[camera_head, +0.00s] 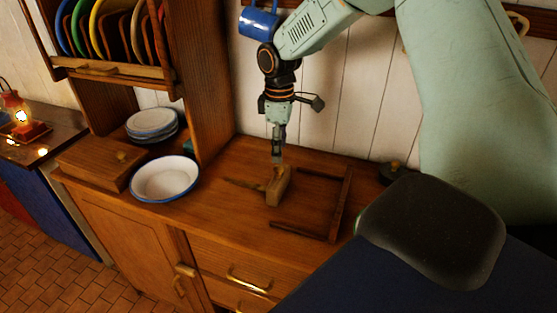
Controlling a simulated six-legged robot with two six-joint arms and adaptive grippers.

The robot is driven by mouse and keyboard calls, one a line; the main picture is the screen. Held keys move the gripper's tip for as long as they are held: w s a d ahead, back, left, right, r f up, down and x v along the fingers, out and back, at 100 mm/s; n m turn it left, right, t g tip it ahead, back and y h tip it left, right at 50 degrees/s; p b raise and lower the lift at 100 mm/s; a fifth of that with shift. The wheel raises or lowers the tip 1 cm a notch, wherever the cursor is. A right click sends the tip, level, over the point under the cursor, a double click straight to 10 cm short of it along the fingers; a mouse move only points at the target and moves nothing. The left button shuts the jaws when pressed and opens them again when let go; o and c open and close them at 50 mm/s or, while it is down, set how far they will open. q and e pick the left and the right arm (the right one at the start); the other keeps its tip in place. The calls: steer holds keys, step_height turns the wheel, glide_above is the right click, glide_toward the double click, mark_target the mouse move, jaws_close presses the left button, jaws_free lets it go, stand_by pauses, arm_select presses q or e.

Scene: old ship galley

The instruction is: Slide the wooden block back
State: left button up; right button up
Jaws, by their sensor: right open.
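The small wooden block (279,188) stands on the wooden counter (221,212), just left of a low three-sided frame of dark wooden strips (342,203). The frame's open side faces the block. My right gripper (277,158) points down from above, with its fingertips right at the block's top edge. The fingers look narrow and close together, but they are open. I cannot tell whether they touch the block. A dark shadow lies on the counter left of the block. My left gripper does not show.
A white bowl with a blue rim (165,178), a wooden box (101,163) and stacked plates (152,122) stand to the left. A plate rack (115,68) is above them. A blue mug (258,24) hangs behind my arm. A dark knobbed object (394,170) sits right of the frame.

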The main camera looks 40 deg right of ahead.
mark_target(279, 166)
steer(key=f, duration=0.5)
steer(key=shift+w+d+f, duration=0.2)
steer(key=shift+w, duration=0.05)
steer(key=shift+f, duration=0.25)
steer(key=shift+a, duration=0.15)
steer(key=shift+s+a+r, duration=0.1)
steer(key=shift+s+r, duration=0.1)
steer(key=shift+s, duration=0.1)
steer(key=shift+c, duration=0.3)
steer(key=shift+w+d+f, duration=0.2)
steer(key=shift+w+f, duration=0.05)
steer(key=shift+w, duration=0.05)
steer(key=c, duration=0.4)
steer(key=shift+a+r, duration=0.1)
steer(key=shift+r, duration=0.05)
steer(key=c, duration=0.3)
steer(key=shift+s, duration=0.1)
jaws_close()
